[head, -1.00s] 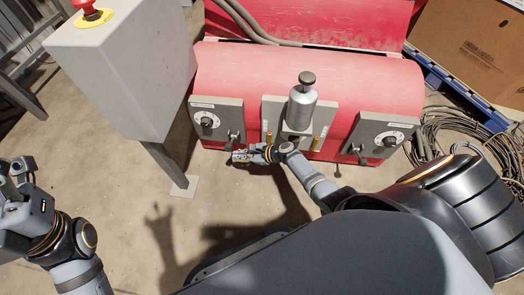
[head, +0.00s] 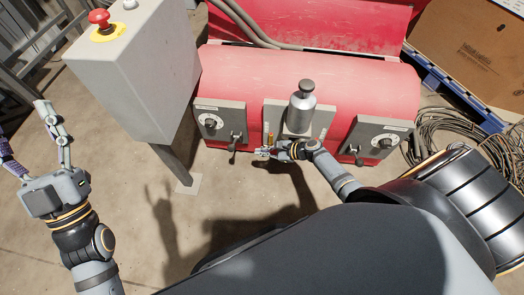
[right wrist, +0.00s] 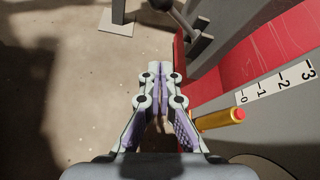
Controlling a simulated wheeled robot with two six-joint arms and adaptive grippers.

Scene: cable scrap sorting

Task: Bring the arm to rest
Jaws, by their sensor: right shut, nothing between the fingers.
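My right gripper (head: 262,153) is at the front of the red machine (head: 310,85), low beside the middle grey panel. In the right wrist view the right gripper (right wrist: 160,68) has its fingers together with nothing between them. An orange-yellow peg (right wrist: 218,119) is just right of the fingers, beside a scale marked 0 to 3. My left gripper (head: 24,118) is at the left edge of the head view, fingers spread and empty, over the floor.
A grey control box (head: 135,75) with a red button (head: 99,17) stands left of the machine. A silver cylinder (head: 301,108) is on the middle panel. Knobs and levers flank it. Coiled cables (head: 450,128) lie at the right. The floor in front is clear.

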